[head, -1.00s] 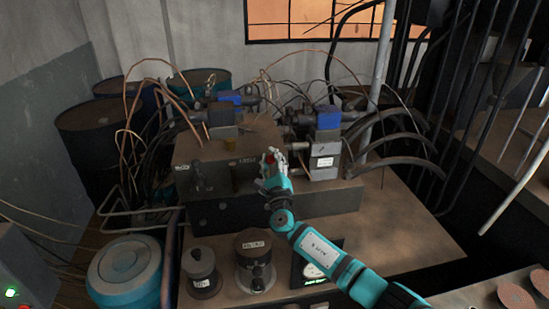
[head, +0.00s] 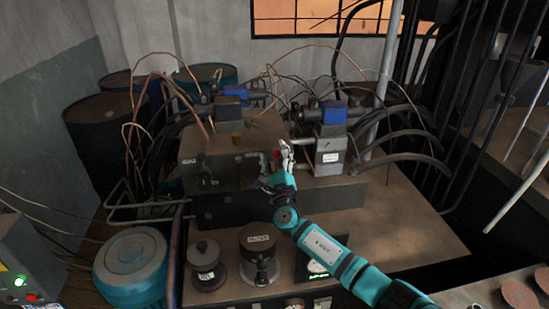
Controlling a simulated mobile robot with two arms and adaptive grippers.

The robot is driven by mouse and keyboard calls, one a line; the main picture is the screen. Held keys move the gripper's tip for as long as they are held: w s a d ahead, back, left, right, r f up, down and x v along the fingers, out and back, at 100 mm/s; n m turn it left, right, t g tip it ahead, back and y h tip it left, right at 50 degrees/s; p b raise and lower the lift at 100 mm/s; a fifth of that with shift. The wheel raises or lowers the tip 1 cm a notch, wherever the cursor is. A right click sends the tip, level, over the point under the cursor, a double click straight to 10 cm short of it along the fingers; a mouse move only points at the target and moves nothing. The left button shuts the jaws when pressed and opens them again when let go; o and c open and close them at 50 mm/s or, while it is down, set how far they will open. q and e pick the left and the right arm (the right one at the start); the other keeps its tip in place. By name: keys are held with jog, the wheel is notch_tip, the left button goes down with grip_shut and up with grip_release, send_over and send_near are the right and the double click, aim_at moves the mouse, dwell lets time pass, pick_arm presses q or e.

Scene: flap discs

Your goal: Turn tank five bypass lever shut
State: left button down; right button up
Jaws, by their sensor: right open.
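A dark valve block (head: 222,150) sits on the bench with small levers or handles on its front. A dark handle (head: 205,176) is at its left, a brass-coloured one (head: 238,165) is near its middle, and a red one (head: 275,158) is at its right end. The small labels are too blurred to read, so I cannot tell which is the tank five bypass lever. My right gripper (head: 284,156) is open with its pale fingers up beside the red handle. I cannot tell whether they touch it. My left gripper is not in view.
Blue-topped valves (head: 334,115) with hoses and copper wires stand behind and right. Two dark canisters (head: 260,260) and a blue motor-like drum (head: 132,268) are in front. A control box (head: 28,262) with lit buttons is at left.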

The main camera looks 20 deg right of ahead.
jog(key=v, duration=1.2)
jog(key=shift+f, duration=0.1)
